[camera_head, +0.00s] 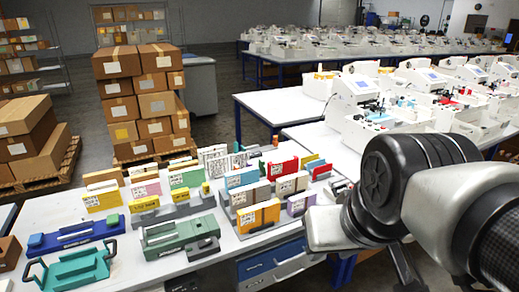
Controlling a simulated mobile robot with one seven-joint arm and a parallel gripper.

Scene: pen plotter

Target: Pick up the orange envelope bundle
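An orange-yellow envelope bundle (258,216) with a white label stands upright in a grey holder, at the front of the middle group on the white table. It is the most orange bundle I can make out. My arm comes in from the right, and its nearest visible link is to the right of the bundle, apart from it in the picture. I cannot make out my gripper's fingers in this view.
A green device (180,236) and a teal tray (75,269) lie to the left. Stacked cartons (140,95) stand behind the table.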

